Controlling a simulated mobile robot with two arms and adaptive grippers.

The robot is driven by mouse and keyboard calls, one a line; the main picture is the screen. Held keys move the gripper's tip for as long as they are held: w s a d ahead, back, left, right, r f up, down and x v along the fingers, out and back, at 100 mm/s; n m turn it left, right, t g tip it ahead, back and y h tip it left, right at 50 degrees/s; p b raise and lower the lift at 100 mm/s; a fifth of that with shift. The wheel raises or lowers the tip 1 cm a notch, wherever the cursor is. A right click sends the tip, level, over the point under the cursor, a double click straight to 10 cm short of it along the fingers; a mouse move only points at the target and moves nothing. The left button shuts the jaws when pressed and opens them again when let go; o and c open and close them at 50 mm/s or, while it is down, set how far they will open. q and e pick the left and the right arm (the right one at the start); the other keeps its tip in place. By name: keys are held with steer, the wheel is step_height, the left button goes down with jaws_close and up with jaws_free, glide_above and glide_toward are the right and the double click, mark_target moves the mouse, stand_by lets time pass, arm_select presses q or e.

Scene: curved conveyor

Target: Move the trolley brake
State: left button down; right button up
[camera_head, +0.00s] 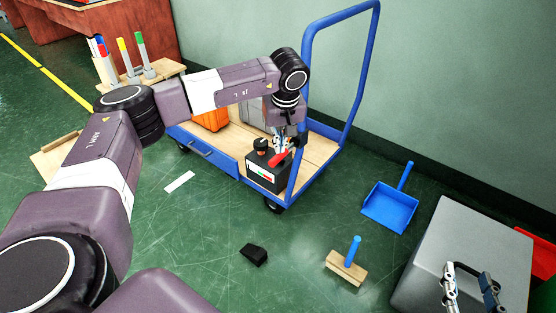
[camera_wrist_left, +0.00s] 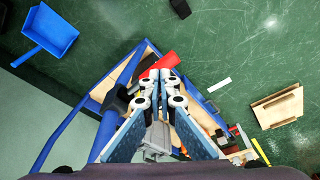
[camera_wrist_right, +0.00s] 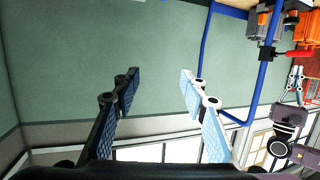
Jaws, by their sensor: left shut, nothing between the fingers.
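The blue trolley (camera_head: 222,160) with a wooden deck stands near the wall. At its near corner is a black box (camera_head: 256,181) with a coloured label and a red lever (camera_head: 277,160). In the left wrist view the red lever (camera_wrist_left: 167,61) shows just beyond my left fingertips. My left gripper (camera_head: 284,142) is shut and empty right by the lever; I cannot tell whether they touch. It also shows in the left wrist view (camera_wrist_left: 160,76). My right gripper (camera_head: 470,268) is open and empty, in front of the grey box; its fingers show apart in the right wrist view (camera_wrist_right: 160,78).
An orange case (camera_head: 211,120) and a grey case sit on the trolley behind my arm. A black wedge (camera_head: 254,254), a wooden brush (camera_head: 346,268) and a blue dustpan (camera_head: 390,206) lie on the floor. A large grey box (camera_head: 450,235) stands at the right.

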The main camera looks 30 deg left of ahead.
mark_target(279, 159)
arm_select(q)
steer(key=shift+b+x, duration=0.75)
steer(key=shift+x, duration=0.1)
steer(key=shift+b+x, duration=0.75)
steer(key=shift+x, duration=0.1)
steer(key=shift+f, duration=0.1)
arm_select(e)
step_height(279, 159, up, 17)
steer(key=s+a+t+y, duration=0.1)
steer(key=s+t+y, duration=0.1)
steer(key=t, duration=0.6)
steer(key=shift+s+a+t+y, duration=0.15)
steer(key=shift+a+t+y, duration=0.15)
steer(key=shift+t+y, duration=0.15)
